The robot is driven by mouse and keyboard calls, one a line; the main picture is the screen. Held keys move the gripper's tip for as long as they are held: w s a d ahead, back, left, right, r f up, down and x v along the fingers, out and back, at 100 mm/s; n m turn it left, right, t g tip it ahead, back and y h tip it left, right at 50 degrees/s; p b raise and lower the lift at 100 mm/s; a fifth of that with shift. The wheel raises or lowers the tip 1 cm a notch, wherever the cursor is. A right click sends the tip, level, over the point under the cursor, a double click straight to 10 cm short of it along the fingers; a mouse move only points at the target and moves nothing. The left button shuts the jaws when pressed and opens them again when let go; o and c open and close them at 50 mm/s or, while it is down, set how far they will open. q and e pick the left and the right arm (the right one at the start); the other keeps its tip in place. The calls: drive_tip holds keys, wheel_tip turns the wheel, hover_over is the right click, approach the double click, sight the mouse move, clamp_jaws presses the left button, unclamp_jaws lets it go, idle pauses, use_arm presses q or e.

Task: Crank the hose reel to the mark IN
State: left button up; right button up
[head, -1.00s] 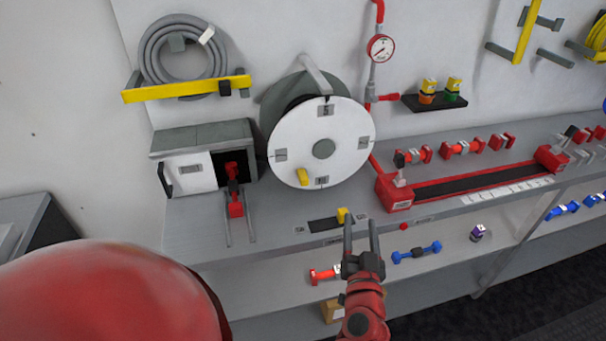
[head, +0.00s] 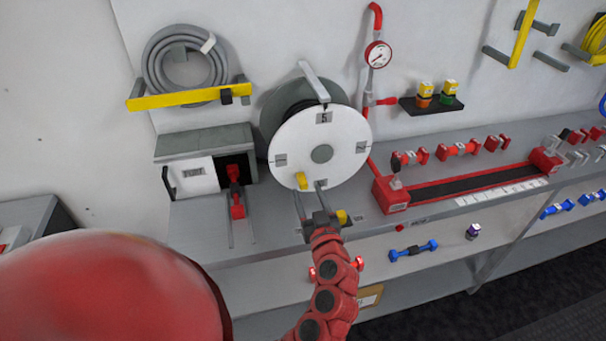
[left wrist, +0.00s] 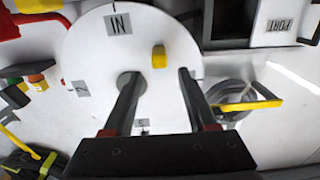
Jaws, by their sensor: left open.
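The hose reel (head: 345,140) is a white disc with a grey hub and grey label plates, mounted against the wall. A grey bracket (head: 315,82) reaches over its top edge, above one plate. The yellow crank knob (head: 301,181) is at the disc's lower left; it also shows in the left wrist view (left wrist: 159,57). The IN plate (left wrist: 117,24) is beside the knob in the left wrist view, at the disc's bottom in the head view. My left gripper (head: 309,190) is open in front of the lower disc. Its fingertips (left wrist: 157,74) are spread, with the knob just beyond the gap.
A grey box with a white door (head: 192,175) stands left of the reel. A red-ended track (head: 470,188) lies to the right. A coiled hose (head: 182,62) hangs on the wall. A yellow knob (head: 342,216) sits on the bench edge near my wrist.

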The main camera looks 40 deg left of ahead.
sight(304, 185)
use_arm(q)
drive_tip(key=p+x, duration=0.1)
drive_tip(key=x, duration=0.3)
drive_tip(key=shift+w+a+r, duration=0.1)
drive_tip(key=shift+w+a, duration=0.1)
drive_tip(key=shift+a, duration=0.05)
drive_tip(key=shift+w+a+p, duration=0.3)
drive_tip(key=shift+w+a, duration=0.1)
drive_tip(key=shift+a, duration=0.05)
clamp_jaws()
idle(0.8)
